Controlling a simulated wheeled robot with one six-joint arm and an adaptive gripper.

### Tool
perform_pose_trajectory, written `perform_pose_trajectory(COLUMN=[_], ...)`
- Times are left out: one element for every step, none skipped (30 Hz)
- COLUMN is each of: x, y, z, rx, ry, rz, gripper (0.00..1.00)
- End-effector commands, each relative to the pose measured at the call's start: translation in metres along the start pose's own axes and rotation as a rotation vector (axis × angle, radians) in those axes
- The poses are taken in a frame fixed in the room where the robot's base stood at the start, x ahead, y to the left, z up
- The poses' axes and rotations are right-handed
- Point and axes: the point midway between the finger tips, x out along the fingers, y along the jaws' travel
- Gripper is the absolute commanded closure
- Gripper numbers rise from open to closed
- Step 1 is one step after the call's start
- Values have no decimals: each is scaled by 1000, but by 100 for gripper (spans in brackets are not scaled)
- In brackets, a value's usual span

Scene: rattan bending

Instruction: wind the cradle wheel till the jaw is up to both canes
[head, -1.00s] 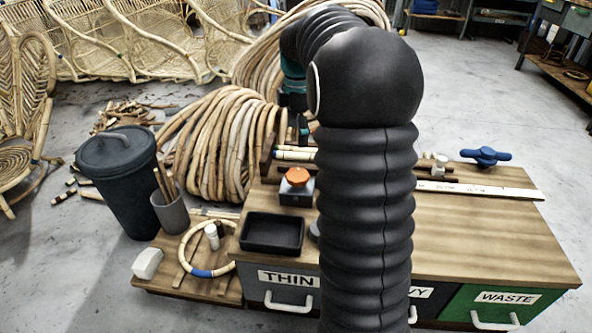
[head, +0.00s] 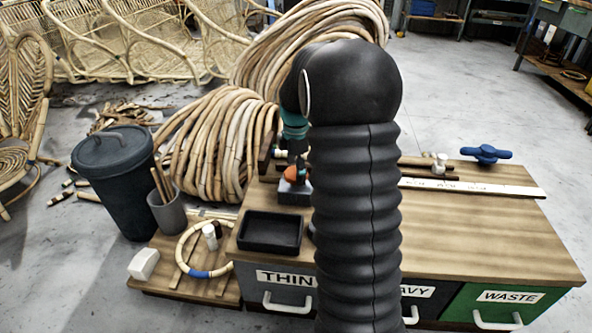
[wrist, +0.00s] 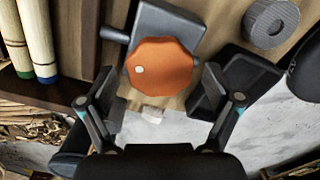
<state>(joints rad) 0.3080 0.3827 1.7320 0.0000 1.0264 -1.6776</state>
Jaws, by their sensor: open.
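An orange lobed knob with a pale dot (wrist: 160,68) sits on a dark grey block (wrist: 172,20) with a short side handle, in the wrist view. The knob also shows beside my arm in the head view (head: 294,174). My gripper (wrist: 160,88) is open and empty, its fingers either side of the knob's near part. I cannot tell if they touch it. Two pale canes, one with a green end band (wrist: 12,40) and one with a blue band (wrist: 38,40), lie side by side at upper left. A blue lobed wheel (head: 485,154) stands at the bench's far right. I cannot make out the jaw.
A black tray (head: 270,233) lies left of my arm. A ribbed grey cylinder (wrist: 270,22) stands right of the knob. A white ruler (head: 480,186) lies along the bench. A dark bin (head: 120,185) and cane coils (head: 215,145) stand at left. The bench's right side is largely clear.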

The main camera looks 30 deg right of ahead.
Motion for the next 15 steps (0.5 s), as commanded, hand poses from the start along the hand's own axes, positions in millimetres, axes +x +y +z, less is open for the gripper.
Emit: perform_pose_trajectory(x=[0, 0, 0, 0, 0, 0, 0, 0, 0, 0, 0, 0, 0, 0, 0], y=[0, 0, 0, 0, 0, 0, 0, 0, 0, 0, 0, 0, 0, 0, 0], z=[0, 0, 0, 0, 0, 0, 0, 0, 0, 0, 0, 0, 0, 0, 0], rx=[0, 0, 0, 0, 0, 0, 0, 0, 0, 0, 0, 0, 0, 0, 0], ry=[0, 0, 0, 0, 0, 0, 0, 0, 0, 0, 0, 0, 0, 0, 0], rz=[0, 0, 0, 0, 0, 0, 0, 0, 0, 0, 0, 0, 0, 0, -1], gripper=[10, 10, 10, 10, 10, 10, 15, 22, 32, 40, 47, 57, 65, 70, 70])
